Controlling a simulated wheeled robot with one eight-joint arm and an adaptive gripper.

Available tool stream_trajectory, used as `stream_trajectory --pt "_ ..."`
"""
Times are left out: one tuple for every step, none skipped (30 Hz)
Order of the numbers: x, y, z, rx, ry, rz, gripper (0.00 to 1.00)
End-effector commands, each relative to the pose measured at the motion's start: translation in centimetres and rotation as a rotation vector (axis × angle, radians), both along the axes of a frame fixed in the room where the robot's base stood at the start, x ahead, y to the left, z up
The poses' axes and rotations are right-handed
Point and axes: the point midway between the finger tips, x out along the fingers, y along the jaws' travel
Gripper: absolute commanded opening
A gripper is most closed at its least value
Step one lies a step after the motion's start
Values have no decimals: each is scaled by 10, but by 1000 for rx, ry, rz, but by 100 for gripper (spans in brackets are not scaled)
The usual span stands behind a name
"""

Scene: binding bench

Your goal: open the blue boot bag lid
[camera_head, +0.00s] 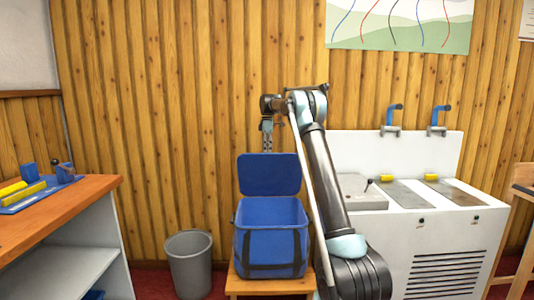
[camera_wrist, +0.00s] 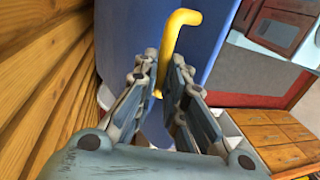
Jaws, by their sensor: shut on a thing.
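The blue boot bag (camera_head: 270,250) stands on a small wooden stool. Its blue lid (camera_head: 270,175) stands raised, roughly upright at the back of the bag, and the bag's mouth is uncovered. My gripper (camera_head: 267,146) points down at the lid's top edge; its fingertips are partly hidden there in the head view. In the wrist view my gripper (camera_wrist: 168,68) is shut on a bent yellow handle (camera_wrist: 177,32), with the blue lid surface (camera_wrist: 222,30) close beside it. The handle cannot be seen in the head view.
A wooden plank wall (camera_head: 180,130) is close behind the bag. A grey bin (camera_head: 189,265) stands left of the stool (camera_head: 250,286). A white sink unit (camera_head: 450,225) is at right, and a wooden-topped bench (camera_head: 70,207) at left.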

Motion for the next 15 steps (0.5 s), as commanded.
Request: stream_trajectory --pt "0 -1 0 -1 -1 -1 0" --pt "0 -1 0 -1 -1 -1 0" --pt "0 -1 0 -1 -1 -1 0" --pt "0 -1 0 -1 -1 -1 0" --pt "0 -1 0 -1 -1 -1 0" --pt "0 -1 0 -1 -1 -1 18" --pt "0 -1 0 -1 -1 -1 25" --pt "0 -1 0 -1 -1 -1 31" --pt "0 -1 0 -1 -1 -1 31" --pt "0 -1 0 -1 -1 -1 31" --pt "0 -1 0 -1 0 -1 31" --pt "0 -1 0 -1 0 -1 31" --pt "0 0 0 -1 0 -1 31" --pt "0 0 0 -1 0 -1 31" --pt "0 0 0 0 0 0 31"
